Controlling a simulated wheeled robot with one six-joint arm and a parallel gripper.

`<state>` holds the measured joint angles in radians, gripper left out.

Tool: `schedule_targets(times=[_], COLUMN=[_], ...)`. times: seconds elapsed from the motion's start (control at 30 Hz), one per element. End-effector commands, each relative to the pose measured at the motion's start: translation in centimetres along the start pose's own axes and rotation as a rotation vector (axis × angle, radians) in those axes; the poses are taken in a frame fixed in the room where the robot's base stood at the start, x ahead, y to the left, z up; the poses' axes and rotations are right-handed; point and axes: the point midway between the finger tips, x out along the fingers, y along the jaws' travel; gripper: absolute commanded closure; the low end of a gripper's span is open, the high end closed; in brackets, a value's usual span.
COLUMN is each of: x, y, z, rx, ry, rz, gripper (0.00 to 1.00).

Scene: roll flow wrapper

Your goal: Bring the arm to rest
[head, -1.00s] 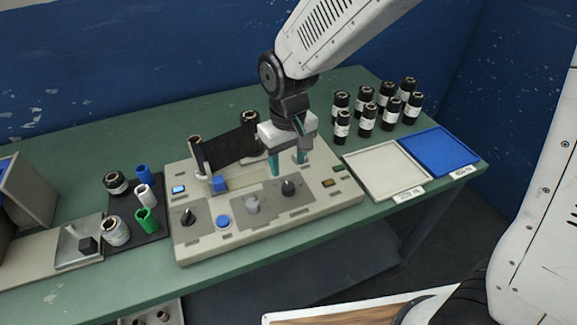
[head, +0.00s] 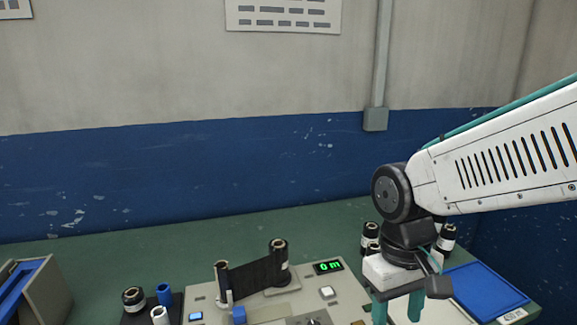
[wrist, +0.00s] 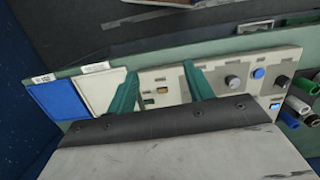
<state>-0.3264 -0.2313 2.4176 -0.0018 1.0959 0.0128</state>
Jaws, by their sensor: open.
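My gripper (head: 398,306) hangs pointing down at the right of the wrapper machine in the head view, above the white tray's area. Its two teal fingers are apart with nothing between them. In the wrist view the fingers (wrist: 158,92) are also spread and empty, over the end of the machine panel (wrist: 235,78). The machine (head: 262,304) carries a black web between two upright rolls (head: 279,262) and (head: 222,282). Its display (head: 328,267) reads 0 m in green.
Black rolls (head: 447,238) stand behind my gripper, partly hidden. A blue tray (head: 485,290) lies at the right and a white tray (wrist: 104,88) beside it. Blue and white cores (head: 164,294) stand at the left. The back wall (head: 200,170) rises behind the table.

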Motion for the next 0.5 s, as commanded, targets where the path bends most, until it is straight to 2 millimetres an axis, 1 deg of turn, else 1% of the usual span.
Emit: schedule_targets(times=[0.03, 0.1, 0.2, 0.3, 0.4, 0.5], x=[-1.0, -1.9, -2.9, -3.6, -4.2, -4.8], y=[1.1, 2.2, 3.5, 4.4, 5.1, 5.7], z=[1.8, 4.1, 7.1, 9.5, 11.0, 11.8], rx=[0.036, 0.079, 0.142, 0.203, 0.253, 0.29], ry=[0.021, 0.041, 0.08, 0.129, 0.183, 0.228], rz=[-0.005, -0.01, -0.015, -0.016, -0.012, -0.007], gripper=[0.48, 0.48, 0.48, 0.48, 0.48, 0.48])
